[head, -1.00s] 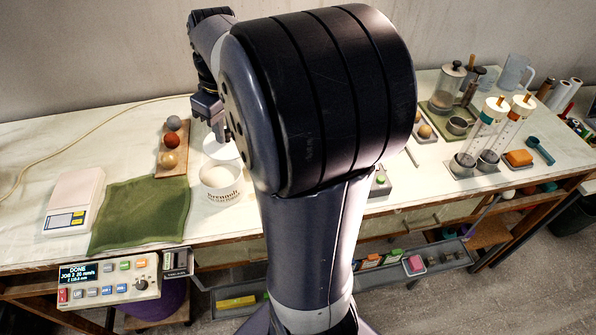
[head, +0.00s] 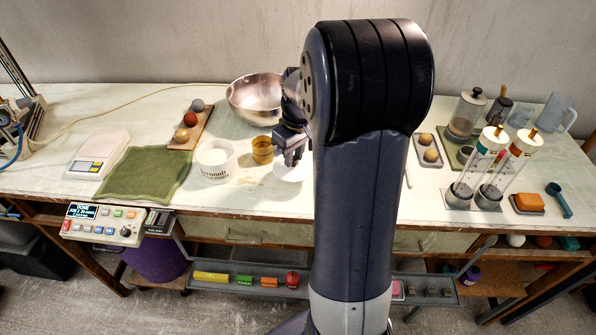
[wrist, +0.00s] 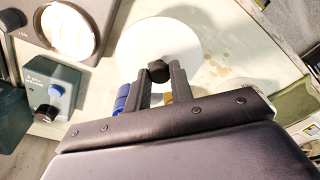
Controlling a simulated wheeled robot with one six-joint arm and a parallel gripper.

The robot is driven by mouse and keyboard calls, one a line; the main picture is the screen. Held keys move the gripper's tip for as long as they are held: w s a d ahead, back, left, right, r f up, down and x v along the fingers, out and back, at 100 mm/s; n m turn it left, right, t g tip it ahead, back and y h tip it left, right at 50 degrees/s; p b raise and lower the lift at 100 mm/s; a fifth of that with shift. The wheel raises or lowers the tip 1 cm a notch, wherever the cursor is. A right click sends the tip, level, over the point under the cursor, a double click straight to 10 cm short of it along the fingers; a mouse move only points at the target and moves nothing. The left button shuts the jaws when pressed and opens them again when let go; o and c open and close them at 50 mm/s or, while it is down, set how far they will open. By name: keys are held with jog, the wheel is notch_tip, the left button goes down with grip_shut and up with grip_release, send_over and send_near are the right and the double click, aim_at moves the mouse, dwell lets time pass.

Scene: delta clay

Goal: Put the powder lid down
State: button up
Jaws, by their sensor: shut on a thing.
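The powder lid is a white disc with a black knob; it shows in the wrist view (wrist: 195,45) and, partly hidden, in the head view (head: 293,171). My gripper (wrist: 158,74) is shut on the knob, and it also shows in the head view (head: 292,160). The lid is low over the table, right of the brass cup; I cannot tell if it touches the table. The white lettered tub (head: 215,172) stands open to the left, with white powder inside.
The brass cup (head: 262,150) stands between tub and lid. A steel bowl (head: 254,98) is behind. In the wrist view, a box with blue and black knobs (wrist: 52,98) and a grey dial device (wrist: 70,30) are left of the lid. Table in front of the tub is clear.

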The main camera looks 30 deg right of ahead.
aim_at(295, 164)
jog(key=shift+f, duration=2.5)
jog(key=shift+f, duration=0.1)
jog(key=o, duration=0.9)
jog(key=shift+o, duration=0.2)
notch_tip(295, 164, up, 12)
jog(key=s, duration=0.1)
jog(key=shift+s+d, duration=0.15)
jog(key=shift+s, duration=0.1)
